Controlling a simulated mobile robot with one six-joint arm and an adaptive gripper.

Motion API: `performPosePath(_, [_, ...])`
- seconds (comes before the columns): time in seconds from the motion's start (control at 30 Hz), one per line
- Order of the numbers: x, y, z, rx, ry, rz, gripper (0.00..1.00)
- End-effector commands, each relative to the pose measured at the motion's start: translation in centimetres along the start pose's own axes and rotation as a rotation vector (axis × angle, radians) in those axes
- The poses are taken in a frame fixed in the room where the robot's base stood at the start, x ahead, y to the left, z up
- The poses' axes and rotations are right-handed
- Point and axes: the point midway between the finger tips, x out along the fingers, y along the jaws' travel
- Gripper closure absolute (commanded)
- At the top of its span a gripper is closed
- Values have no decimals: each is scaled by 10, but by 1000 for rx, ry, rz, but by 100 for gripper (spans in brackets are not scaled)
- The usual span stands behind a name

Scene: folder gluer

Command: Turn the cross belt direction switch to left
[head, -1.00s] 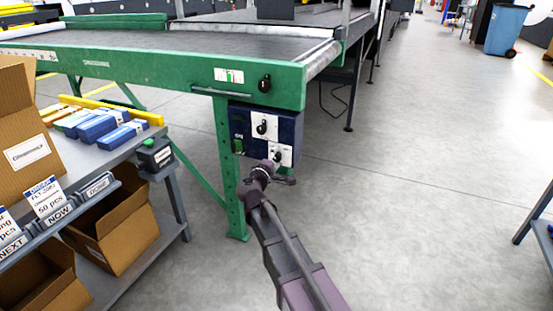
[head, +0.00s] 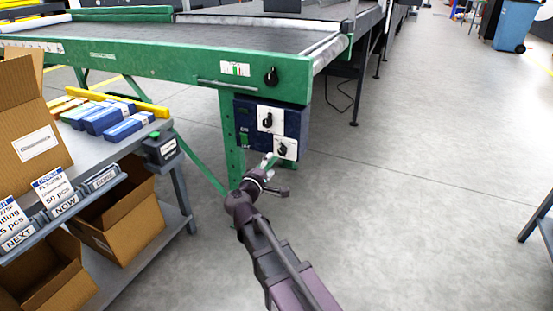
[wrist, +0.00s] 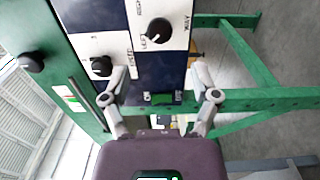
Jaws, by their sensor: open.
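The control box (head: 254,142) is dark blue, under the green conveyor frame, with two white plates carrying black knobs. The lower knob (head: 283,150) is the direction switch; in the wrist view this knob (wrist: 157,32) has LEFT lettering beside it. Its exact setting is hard to tell. The upper knob (head: 267,120) also shows in the wrist view (wrist: 101,66). My gripper (head: 275,174) is just below and in front of the box. In the wrist view my gripper (wrist: 159,73) is open and empty, its fingers apart, with the direction knob beyond the fingertips.
A green rocker (wrist: 161,98) sits on the box face between my fingers in the wrist view. Another black knob (head: 271,76) is on the conveyor frame (head: 160,66). A bench (head: 150,160) with boxes stands left. Open floor (head: 420,180) lies to the right.

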Motion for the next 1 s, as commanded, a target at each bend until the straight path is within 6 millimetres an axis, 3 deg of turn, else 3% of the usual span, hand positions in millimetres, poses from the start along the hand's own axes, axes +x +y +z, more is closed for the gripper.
performPosePath(0.2, [-27, 0, 1, 0, 1, 0, 22])
performPosePath(0.4, [-35, 0, 0, 0, -1, 0, 22])
performPosePath(0.77, [-35, 0, 0, 0, -1, 0, 22])
performPosePath(1.0, [-24, -1, 25, 41, -58, -60, 22])
